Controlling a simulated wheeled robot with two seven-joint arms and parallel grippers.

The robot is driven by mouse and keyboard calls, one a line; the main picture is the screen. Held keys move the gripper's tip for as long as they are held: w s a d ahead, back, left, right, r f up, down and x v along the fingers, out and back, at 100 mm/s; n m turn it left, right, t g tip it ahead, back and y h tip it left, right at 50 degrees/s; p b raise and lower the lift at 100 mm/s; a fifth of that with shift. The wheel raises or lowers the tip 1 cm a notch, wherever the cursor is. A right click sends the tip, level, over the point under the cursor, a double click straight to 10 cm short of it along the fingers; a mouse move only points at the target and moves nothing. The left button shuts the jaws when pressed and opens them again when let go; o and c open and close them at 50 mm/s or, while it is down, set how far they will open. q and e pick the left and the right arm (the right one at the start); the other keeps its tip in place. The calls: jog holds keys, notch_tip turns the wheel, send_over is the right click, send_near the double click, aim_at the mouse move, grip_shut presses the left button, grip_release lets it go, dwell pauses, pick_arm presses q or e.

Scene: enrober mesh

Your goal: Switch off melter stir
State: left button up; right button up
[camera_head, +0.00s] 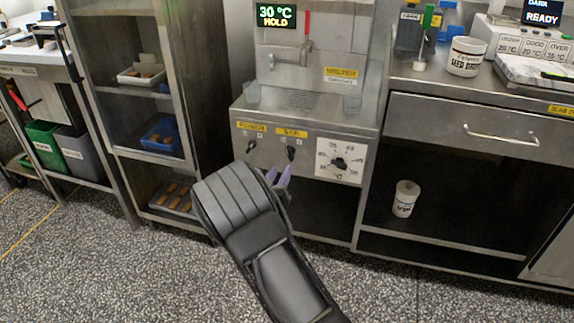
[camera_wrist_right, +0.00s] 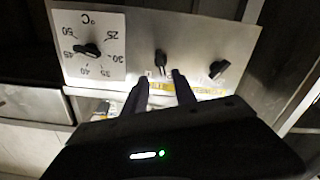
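The melter (camera_head: 307,117) is a steel cabinet with a front panel under its ledge. Its black stir switch (camera_head: 291,152) sits below a yellow label, between the power switch (camera_head: 251,146) and the temperature dial (camera_head: 340,163). In the right wrist view, which shows the panel inverted, the stir switch (camera_wrist_right: 160,60) stands nearly upright and the power switch (camera_wrist_right: 218,69) is slanted. My right gripper (camera_head: 279,177) is just below and in front of the stir switch. Its two fingers (camera_wrist_right: 161,82) are apart with nothing between them, short of the switch. My left gripper is out of view.
The melter display (camera_head: 276,16) reads 30 °C HOLD. A shelf rack (camera_head: 178,60) with trays stands to the left. To the right is a steel counter (camera_head: 470,92) with a drawer and a white seed pot (camera_head: 466,57). A white container (camera_head: 404,199) sits on the lower shelf.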

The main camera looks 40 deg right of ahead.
aim_at(289, 156)
dwell(0.3)
jog(key=b+x, duration=0.2)
jog(key=x, duration=0.5)
jog(key=shift+w+d+f, duration=0.15)
jog(key=shift+w+d, duration=0.1)
jog(key=shift+c, duration=0.2)
grip_shut()
dwell(0.3)
